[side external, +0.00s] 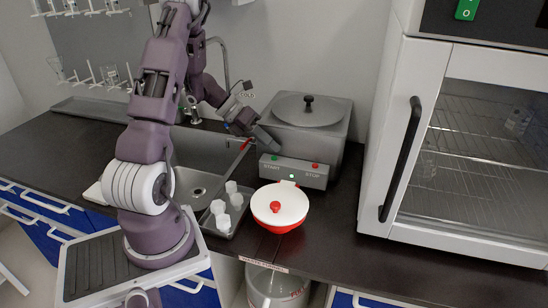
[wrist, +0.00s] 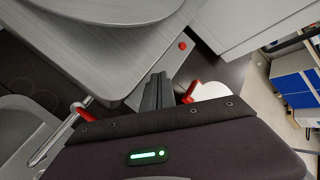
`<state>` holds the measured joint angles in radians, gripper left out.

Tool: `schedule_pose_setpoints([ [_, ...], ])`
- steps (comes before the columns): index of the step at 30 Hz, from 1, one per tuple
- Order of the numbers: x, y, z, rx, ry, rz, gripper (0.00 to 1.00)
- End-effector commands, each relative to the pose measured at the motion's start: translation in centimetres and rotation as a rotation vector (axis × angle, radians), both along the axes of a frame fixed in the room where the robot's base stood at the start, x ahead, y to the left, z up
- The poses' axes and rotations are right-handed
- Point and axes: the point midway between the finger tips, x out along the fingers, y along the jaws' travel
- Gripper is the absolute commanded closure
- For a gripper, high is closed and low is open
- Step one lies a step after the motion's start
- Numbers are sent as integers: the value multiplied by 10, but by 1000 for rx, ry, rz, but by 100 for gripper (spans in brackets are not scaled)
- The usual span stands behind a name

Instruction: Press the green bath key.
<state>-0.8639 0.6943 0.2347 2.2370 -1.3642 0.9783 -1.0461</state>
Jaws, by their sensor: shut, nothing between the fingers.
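The bath (side external: 308,120) is a grey metal box with a round lid and a black knob. Its front panel carries a green key (side external: 275,158) marked START at left and a red key (side external: 315,166) marked STOP at right. My gripper (side external: 272,147) is shut and empty, pointing down just above and behind the green key; I cannot tell whether it touches. In the wrist view the shut fingers (wrist: 156,90) lie over the panel's end, and the red key (wrist: 182,45) shows. The green key is hidden there.
Several white containers (side external: 222,205) are on a tray at left. A sink (side external: 200,160) lies left of the bath; a white oven (side external: 460,150) stands at right.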

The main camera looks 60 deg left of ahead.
Motion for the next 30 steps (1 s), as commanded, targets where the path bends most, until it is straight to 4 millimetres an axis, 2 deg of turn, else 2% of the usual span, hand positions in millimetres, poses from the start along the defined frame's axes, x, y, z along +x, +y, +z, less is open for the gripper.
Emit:
schedule_pose_setpoints([
  [15,0,0,47,3,-2,-1,100],
  [30,0,0,50,0,0,0,100],
])
